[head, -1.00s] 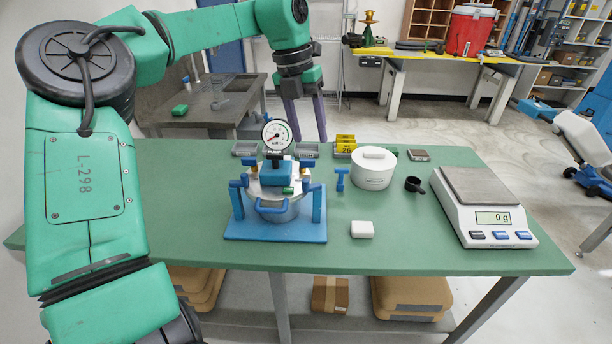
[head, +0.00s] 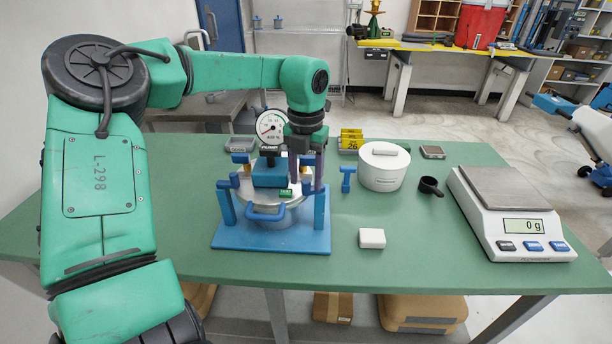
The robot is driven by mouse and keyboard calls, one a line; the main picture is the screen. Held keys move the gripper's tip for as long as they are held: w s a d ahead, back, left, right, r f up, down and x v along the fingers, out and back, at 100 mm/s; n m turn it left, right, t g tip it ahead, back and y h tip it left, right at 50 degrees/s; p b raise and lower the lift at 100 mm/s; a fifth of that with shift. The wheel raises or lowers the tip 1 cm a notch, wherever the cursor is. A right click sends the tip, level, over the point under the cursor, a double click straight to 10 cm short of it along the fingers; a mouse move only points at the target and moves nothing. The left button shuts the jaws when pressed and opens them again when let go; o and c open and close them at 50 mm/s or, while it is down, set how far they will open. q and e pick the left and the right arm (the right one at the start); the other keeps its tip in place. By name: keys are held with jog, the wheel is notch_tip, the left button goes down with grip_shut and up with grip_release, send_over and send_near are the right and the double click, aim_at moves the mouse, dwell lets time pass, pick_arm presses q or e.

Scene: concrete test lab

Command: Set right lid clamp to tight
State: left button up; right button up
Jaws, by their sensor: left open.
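A metal pressure vessel (head: 270,219) with a blue front handle stands on a blue base plate (head: 225,240) on the green table. A round gauge (head: 271,127) rises above its blue lid block (head: 270,171). The left lid clamp (head: 240,158), brass-coloured with blue parts, shows at the lid's left side. My left gripper (head: 306,174) points down at the lid's right side, its dark fingers open and apart. It hides most of the right lid clamp, so I cannot tell that clamp's setting or whether the fingers touch it. My right gripper is out of view.
On the table (head: 420,255), a blue T-shaped piece (head: 347,179), a white lidded tub (head: 382,168), a white block (head: 371,238) and a black ring-shaped item (head: 430,186) lie right of the vessel. A scale (head: 515,215) reads 0 g. The front right table area is clear.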

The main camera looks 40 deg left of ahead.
pick_arm(q)
jog(key=shift+s+d+f, duration=0.1)
jog(key=shift+s+f, duration=0.05)
jog(key=shift+f, duration=0.1)
grip_shut()
jog(key=shift+w+a+m, duration=0.2)
jog(key=shift+m, duration=0.5)
jog(key=m, duration=0.4)
jog(key=shift+w+a, duration=0.4)
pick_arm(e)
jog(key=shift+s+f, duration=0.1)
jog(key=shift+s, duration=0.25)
pick_arm(q)
grip_release()
